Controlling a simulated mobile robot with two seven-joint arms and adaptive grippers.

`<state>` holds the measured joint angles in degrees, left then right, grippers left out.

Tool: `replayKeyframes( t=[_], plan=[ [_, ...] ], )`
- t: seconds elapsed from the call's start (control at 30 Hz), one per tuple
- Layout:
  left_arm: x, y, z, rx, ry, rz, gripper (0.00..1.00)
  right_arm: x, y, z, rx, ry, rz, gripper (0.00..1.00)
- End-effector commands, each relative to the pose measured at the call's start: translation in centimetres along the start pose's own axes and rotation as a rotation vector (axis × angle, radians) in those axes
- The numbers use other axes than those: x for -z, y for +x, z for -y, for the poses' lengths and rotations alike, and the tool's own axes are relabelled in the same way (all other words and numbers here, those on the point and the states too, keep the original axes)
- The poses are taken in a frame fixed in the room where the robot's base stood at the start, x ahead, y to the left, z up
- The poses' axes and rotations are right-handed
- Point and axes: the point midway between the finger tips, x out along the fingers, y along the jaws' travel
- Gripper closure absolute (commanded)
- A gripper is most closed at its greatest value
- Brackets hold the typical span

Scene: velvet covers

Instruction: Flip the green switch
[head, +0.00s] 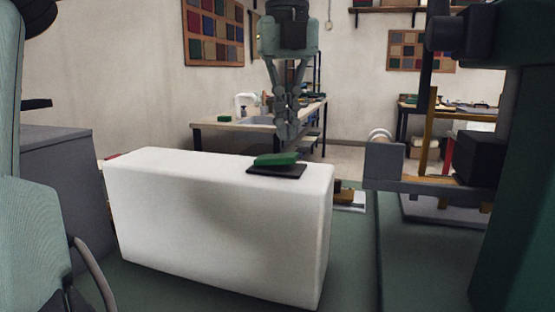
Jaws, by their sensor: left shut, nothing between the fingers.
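The green switch (277,159) is a small rocker on a flat black base plate (277,171). It sits on top of a large white block (215,220), near the block's right end. The rocker looks tilted, with its right end higher in the picture than its left. My left gripper (288,136) points straight down from the top centre, fingers shut and empty. Its tips show just above the switch in the picture; I cannot tell the exact gap or depth between them. My right gripper is not in view.
The white block stands on a green surface (190,292). A grey cabinet (55,165) is at the left. A machine-like grey box (384,163) with dark upright parts stands at the right. A workbench with a sink (215,129) is behind. The block's top left of the switch is clear.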

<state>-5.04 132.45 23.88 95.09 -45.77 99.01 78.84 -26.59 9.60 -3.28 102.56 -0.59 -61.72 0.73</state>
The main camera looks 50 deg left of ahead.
Motion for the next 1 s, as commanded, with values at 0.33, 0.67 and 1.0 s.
replayKeyframes(
  t=[0.33, 0.67, 1.0],
  plan=[
    [0.0, 0.01, 0.0, 0.0, 0.0, 0.0, 1.0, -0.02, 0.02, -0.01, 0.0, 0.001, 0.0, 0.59],
    [0.0, 0.34, 0.0, 0.0, 0.0, 0.0, 1.0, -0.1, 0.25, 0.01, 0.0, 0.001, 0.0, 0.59],
    [0.0, 0.84, 0.0, 0.0, 0.0, 0.0, 1.0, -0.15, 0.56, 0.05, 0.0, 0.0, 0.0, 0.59]
  ],
)
